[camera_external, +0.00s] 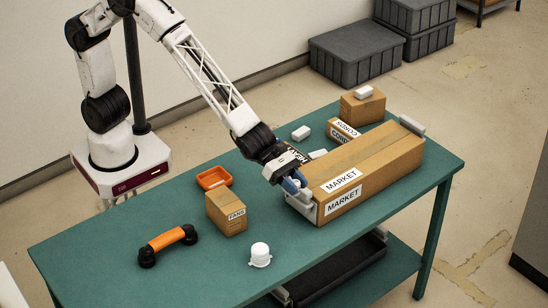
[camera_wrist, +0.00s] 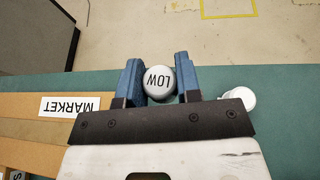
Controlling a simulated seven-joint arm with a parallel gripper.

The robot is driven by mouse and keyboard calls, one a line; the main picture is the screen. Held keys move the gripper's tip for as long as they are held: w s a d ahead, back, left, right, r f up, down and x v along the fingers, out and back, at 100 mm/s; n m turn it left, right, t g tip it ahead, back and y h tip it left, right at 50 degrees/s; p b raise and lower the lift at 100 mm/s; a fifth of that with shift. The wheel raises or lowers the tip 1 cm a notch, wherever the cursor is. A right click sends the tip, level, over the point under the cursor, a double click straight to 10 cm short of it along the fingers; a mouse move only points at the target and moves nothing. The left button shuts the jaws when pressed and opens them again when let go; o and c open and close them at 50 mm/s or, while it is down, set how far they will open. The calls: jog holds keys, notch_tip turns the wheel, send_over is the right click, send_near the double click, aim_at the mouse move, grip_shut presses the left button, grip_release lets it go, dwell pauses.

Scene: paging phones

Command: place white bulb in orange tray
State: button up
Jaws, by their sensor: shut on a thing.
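My gripper (camera_external: 291,183) is at the near left end of the long cardboard box. A white dome-topped thing (camera_external: 260,255), like a bulb with a flange, stands on the table apart from my gripper. A white thing (camera_wrist: 238,98), probably the same one, shows partly hidden behind my gripper in the wrist view. The small orange tray (camera_external: 214,178) lies left of my gripper, towards the back edge, and looks empty.
The long MARKET box (camera_external: 365,170) is right beside my gripper. A small carton (camera_external: 226,212) stands between the tray and the white dome-topped thing. An orange and black handset (camera_external: 168,245) lies front left. Smaller cartons (camera_external: 362,105) stand at the back right. The green table (camera_external: 110,235) is clear at left.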

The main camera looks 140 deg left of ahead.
jog(key=s+d+m+h, duration=0.1)
jog(key=s+d, duration=0.1)
jog(key=s, duration=2.6)
jog(key=s+d+f, duration=0.3)
jog(key=s, duration=0.5)
jog(key=s+d+f+m+h, duration=0.1)
jog(key=s+d+f, duration=0.2)
jog(key=s, duration=0.5)
jog(key=s+d+f+h, duration=0.1)
jog(key=s+d+f, duration=0.2)
jog(key=s, duration=0.5)
jog(key=shift+s+f+m, duration=0.15)
jog(key=shift+f+m, duration=0.25)
jog(key=shift+f, duration=0.2)
send_over(208, 174)
jog(key=w+d, duration=0.2)
jog(key=w, duration=0.2)
jog(key=shift+w+d+f, duration=0.1)
jog(key=shift+d+f, duration=0.1)
jog(key=shift+f, duration=0.55)
jog(key=shift+f, duration=1.75)
jog(key=shift+f, duration=0.6)
